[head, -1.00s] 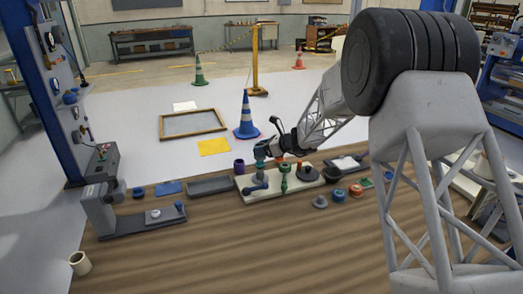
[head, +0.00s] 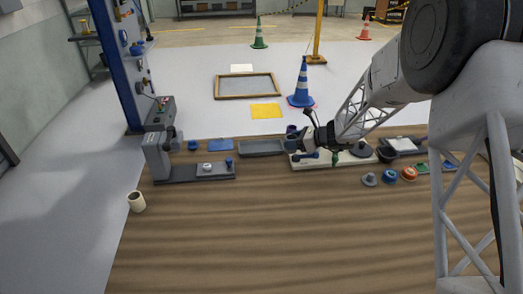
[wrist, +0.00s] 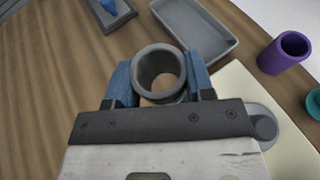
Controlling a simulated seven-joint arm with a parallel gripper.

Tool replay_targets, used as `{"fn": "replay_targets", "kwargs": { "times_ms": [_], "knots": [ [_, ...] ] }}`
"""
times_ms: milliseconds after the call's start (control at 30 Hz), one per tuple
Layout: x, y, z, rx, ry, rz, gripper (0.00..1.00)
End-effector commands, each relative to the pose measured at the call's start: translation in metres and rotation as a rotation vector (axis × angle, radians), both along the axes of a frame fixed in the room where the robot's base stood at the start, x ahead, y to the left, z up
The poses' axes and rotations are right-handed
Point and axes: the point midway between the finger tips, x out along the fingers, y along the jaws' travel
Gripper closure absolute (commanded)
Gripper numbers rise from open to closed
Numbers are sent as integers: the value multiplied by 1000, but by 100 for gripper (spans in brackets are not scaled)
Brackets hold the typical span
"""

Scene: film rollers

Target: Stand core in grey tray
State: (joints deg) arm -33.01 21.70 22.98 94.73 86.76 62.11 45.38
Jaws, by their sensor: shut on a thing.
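My gripper (wrist: 160,68) has blue fingers and is shut on a grey hollow core (wrist: 138,72). In the wrist view I look down into the core's open end, with a finger on each side. The grey tray (wrist: 222,50) is shallow and empty and lies just beyond the core in that view. In the head view my gripper (head: 294,146) is at the left end of a pale board (head: 310,164), just right of the grey tray (head: 262,153). The core is hard to make out there.
A purple cup (wrist: 281,53) stands right of the grey tray in the wrist view. A blue flat tray (head: 221,145) and a grey bench fixture (head: 190,174) are to the left. A cream cup (head: 137,201) stands at the left edge. The front of the table is clear.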

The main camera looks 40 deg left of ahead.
Motion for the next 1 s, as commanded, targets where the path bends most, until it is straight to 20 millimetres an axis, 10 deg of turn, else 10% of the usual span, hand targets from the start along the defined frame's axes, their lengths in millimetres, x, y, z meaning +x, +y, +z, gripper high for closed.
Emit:
{"fn": "replay_targets", "kwargs": {
  "times_ms": [333,1000],
  "knots": [
    [-67,5,-24,7,-6,108,75],
    [-63,14,-27,8,-7,115,75]
  ]
}}
